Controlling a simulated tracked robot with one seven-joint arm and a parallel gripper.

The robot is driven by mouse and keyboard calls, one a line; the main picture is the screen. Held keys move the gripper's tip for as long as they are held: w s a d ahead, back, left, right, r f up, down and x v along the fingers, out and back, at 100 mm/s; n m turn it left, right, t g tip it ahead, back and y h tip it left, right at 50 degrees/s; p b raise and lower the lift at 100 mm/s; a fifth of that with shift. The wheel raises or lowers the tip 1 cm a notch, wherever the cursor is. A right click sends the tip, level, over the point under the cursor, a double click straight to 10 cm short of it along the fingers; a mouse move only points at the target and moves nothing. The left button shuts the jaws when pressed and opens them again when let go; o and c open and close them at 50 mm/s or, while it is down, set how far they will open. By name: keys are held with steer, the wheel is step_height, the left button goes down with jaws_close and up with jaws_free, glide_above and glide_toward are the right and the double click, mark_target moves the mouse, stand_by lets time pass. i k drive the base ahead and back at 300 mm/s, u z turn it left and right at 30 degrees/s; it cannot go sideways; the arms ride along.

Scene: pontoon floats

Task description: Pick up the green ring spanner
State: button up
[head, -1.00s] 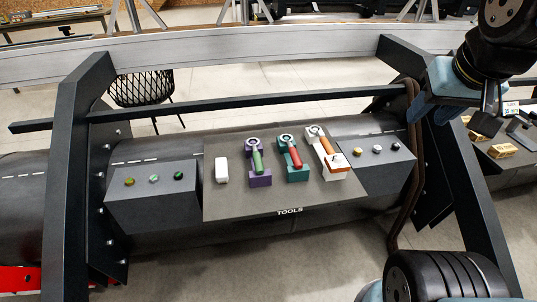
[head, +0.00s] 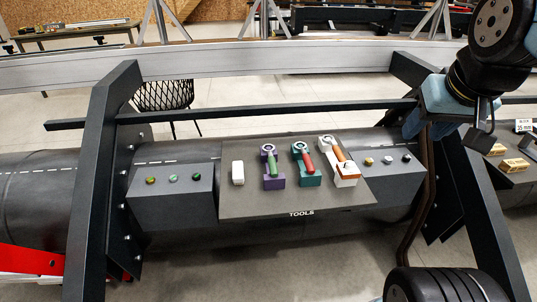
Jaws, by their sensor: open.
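The green ring spanner (head: 273,165) has a green handle and a round ring head at its far end. It rests on a purple holder (head: 274,183) on the dark tools board (head: 240,206). My gripper (head: 424,128) is at the upper right, above the right end of the float, well to the right of the spanner. It points down, its jaws are open, and no object shows between them. Part of the jaws is hard to make out against the dark frame.
A red spanner (head: 308,161) on a teal holder and an orange one (head: 338,151) on a white holder stand right of the green one. A white block (head: 238,172) stands left. A dark crossbar (head: 270,111) runs behind the board. Grey boxes with knobs flank it.

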mark_target(274, 171)
steer(key=i, duration=0.85)
steer(key=z, duration=0.05)
